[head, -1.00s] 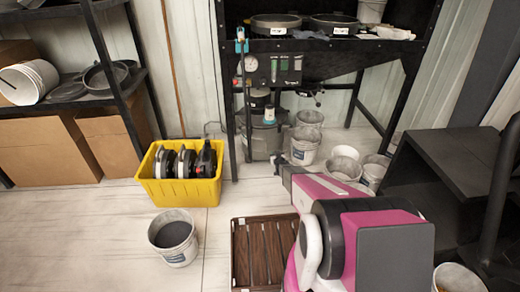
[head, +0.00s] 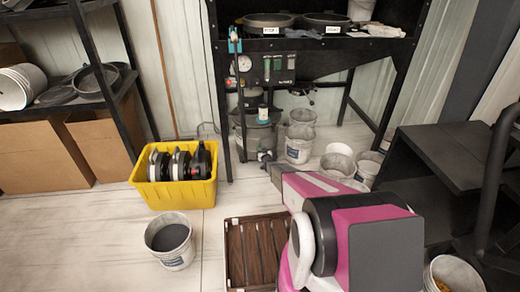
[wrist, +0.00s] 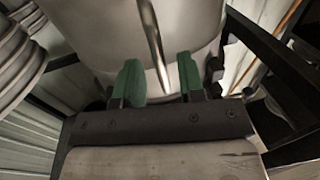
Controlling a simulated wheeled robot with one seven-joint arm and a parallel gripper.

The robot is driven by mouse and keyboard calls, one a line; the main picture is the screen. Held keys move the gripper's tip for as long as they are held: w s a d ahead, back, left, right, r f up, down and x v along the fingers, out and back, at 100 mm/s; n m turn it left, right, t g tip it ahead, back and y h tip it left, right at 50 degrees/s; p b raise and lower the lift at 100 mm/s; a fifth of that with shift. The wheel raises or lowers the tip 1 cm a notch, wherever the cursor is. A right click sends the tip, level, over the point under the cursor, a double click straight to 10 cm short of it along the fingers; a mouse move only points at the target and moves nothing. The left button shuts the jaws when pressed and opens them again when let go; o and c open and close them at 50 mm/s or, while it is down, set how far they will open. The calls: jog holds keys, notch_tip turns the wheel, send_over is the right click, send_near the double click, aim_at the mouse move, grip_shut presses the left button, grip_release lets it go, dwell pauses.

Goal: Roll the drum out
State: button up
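A grey metal drum (head: 257,140) stands on the floor under the black rack, its front partly hidden by my arm's end. My gripper (head: 266,158) is at the drum's front, low down. In the wrist view, the drum's pale wall (wrist: 110,30) fills the upper middle, with an upright metal bar (wrist: 154,45) on it. My gripper's two green fingers (wrist: 161,78) are apart, one on each side of the bar's line. Gaps show between the fingers and the bar.
Grey buckets (head: 299,150) stand close right of the drum. A rack leg (head: 223,130) rises to its left. A yellow crate (head: 175,192) of dark discs, a bucket (head: 169,240) and a brown slatted pallet (head: 235,255) are in front. Black steps (head: 440,170) stand right.

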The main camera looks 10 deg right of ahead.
jog(key=shift+w+a, duration=0.25)
jog(key=shift+w, duration=0.95)
grip_shut()
jog(key=shift+s, duration=0.15)
